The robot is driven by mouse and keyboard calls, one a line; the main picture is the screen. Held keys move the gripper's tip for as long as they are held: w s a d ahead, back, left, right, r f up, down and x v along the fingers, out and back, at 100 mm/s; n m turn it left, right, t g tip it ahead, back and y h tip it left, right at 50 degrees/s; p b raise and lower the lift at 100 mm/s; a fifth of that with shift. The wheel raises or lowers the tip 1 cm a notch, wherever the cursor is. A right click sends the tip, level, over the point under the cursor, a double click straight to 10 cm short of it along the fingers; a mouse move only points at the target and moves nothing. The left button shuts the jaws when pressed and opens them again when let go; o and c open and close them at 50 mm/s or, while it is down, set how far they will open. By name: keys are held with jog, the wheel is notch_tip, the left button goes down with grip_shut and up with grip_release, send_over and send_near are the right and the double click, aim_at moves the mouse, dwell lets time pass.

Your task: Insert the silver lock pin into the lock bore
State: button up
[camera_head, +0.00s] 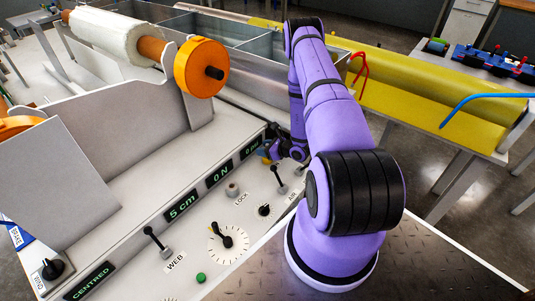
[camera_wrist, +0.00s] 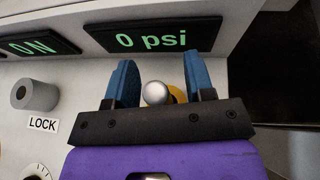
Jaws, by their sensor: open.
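The silver lock pin shows in the wrist view as a round shiny end (camera_wrist: 155,92) between the two blue fingers of my gripper (camera_wrist: 158,62). The fingers stand apart with gaps on both sides of it; the rest of the pin is hidden. The lock bore is in the grey cylinder (camera_wrist: 36,95) beside the LOCK label, left of my gripper. It also stands on the panel in the head view (camera_head: 232,189). My gripper (camera_head: 268,151) is small and partly hidden there, low over the panel's far end.
A yellow part (camera_wrist: 178,94) shows behind the pin. The "0 psi" display (camera_wrist: 153,39) is just beyond my fingertips. Toggle levers (camera_head: 279,180) and a dial (camera_head: 228,242) rise from the panel. An orange roller end (camera_head: 196,66) stands behind.

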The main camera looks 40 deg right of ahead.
jog(key=shift+c, duration=0.5)
grip_shut()
jog(key=shift+r, duration=0.2)
